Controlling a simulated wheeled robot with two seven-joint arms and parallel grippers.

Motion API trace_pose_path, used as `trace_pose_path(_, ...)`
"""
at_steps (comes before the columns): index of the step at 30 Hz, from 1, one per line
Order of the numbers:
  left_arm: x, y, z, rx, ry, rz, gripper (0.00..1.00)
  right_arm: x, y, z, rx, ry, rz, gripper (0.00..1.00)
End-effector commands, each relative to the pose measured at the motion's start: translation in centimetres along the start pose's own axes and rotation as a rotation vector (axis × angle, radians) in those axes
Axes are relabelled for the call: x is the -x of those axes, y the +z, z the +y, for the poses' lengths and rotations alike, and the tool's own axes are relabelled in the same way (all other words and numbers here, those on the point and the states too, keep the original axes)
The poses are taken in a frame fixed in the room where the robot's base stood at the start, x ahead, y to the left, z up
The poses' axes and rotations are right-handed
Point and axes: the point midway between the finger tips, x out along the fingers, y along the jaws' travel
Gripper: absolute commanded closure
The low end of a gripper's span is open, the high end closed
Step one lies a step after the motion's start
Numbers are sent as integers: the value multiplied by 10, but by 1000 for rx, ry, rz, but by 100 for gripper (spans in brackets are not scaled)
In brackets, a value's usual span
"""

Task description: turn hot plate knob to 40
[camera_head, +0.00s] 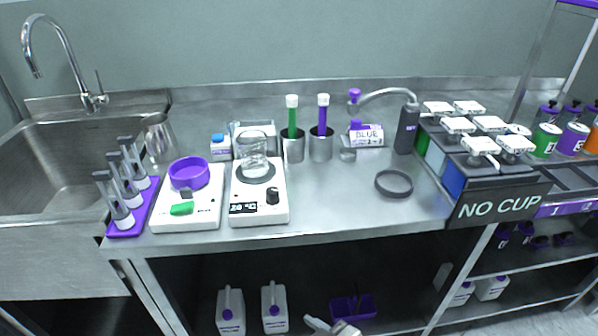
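The hot plate (258,216) is a white box near the front edge of the steel table, left of the middle. Its black knob (272,196) is on the right of its front part. A small dark display (243,208) left of the knob shows light digits, too small to read surely. A clear glass beaker (254,160) stands on the round dark heating disc (256,172).
A white device with a purple ring (189,174) stands left of the hot plate, beside a purple rack (128,226). Steel cups (321,144) with green and purple tubes stand behind right. A dark ring (394,183) lies right. Table between hot plate and ring is clear.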

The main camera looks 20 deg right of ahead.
Motion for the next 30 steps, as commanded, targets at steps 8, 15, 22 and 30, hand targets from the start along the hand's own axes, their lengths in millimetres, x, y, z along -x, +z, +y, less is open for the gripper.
trace_pose_path(8, 2, 2, 1, 1, 1, -7, 65, -46, -221, -48, 762, 19, 817, 55)
trace_pose_path(15, 3, 4, 1, 0, 0, -13, 65, -11, -317, -141, 1644, -17, 1601, 55)
trace_pose_path(22, 3, 3, 0, -5, -1, -12, 65, -25, -304, -129, -2267, 322, -1846, 55)
trace_pose_path(30, 2, 1, -2, -12, -2, -9, 65, -36, -348, 30, -1828, 765, -1011, 55)
